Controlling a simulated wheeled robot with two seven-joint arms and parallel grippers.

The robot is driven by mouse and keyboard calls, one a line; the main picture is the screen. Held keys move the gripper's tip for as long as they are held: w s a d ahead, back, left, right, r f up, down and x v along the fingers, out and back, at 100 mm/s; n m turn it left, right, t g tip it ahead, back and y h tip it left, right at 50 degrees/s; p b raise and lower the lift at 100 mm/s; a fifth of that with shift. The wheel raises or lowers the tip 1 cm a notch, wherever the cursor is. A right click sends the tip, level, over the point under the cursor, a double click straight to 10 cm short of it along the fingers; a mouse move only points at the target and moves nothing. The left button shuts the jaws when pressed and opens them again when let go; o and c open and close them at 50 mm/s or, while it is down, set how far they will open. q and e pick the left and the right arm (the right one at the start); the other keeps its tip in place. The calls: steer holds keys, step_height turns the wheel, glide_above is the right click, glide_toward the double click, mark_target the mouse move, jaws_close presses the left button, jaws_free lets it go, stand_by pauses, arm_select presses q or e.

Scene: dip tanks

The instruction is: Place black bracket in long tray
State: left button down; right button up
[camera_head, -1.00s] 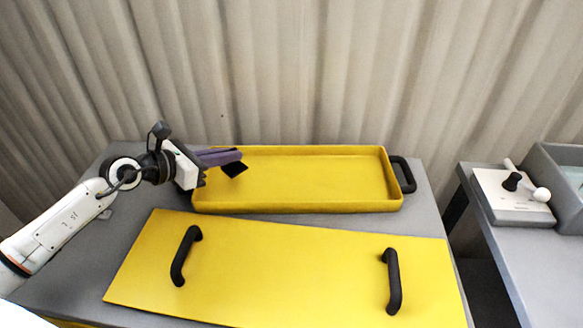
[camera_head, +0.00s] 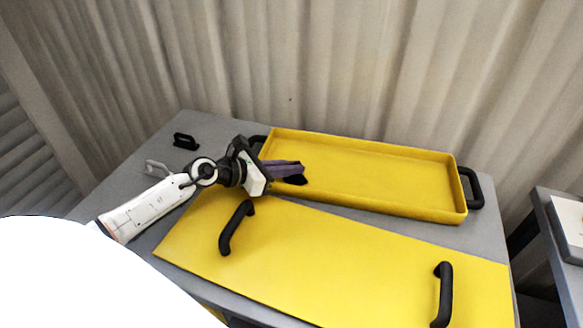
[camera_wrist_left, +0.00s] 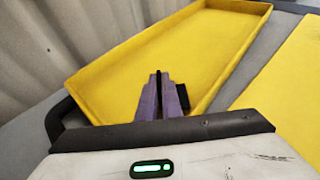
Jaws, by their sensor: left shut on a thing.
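The long tray (camera_head: 400,160) is a shallow yellow tray with black end handles, at the back of the grey table. It also fills much of the left wrist view (camera_wrist_left: 190,45). My left gripper (camera_head: 302,170), with purple fingers, reaches over the tray's left part. It is shut on the black bracket (camera_head: 296,180), a small dark piece at the fingertips, mostly hidden by the fingers. In the left wrist view the bracket (camera_wrist_left: 183,97) shows just right of the fingers (camera_wrist_left: 158,95). I cannot tell whether the bracket touches the tray floor. My right gripper is not in view.
A yellow lid (camera_head: 330,250) with two black handles lies in front of the tray. A black bracket-like piece (camera_head: 186,141) and a pale grey piece (camera_head: 156,167) lie at the table's back left. A second bench (camera_head: 560,235) stands at the right.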

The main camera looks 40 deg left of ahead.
arm_select(q)
steer(key=shift+f, duration=0.15)
steer(key=c, duration=1.9)
jaws_free()
steer(key=shift+c, duration=0.2)
steer(key=shift+r, duration=0.3)
steer(key=v, duration=1)
steer(key=shift+s+f, duration=0.1)
steer(key=shift+v, duration=0.9)
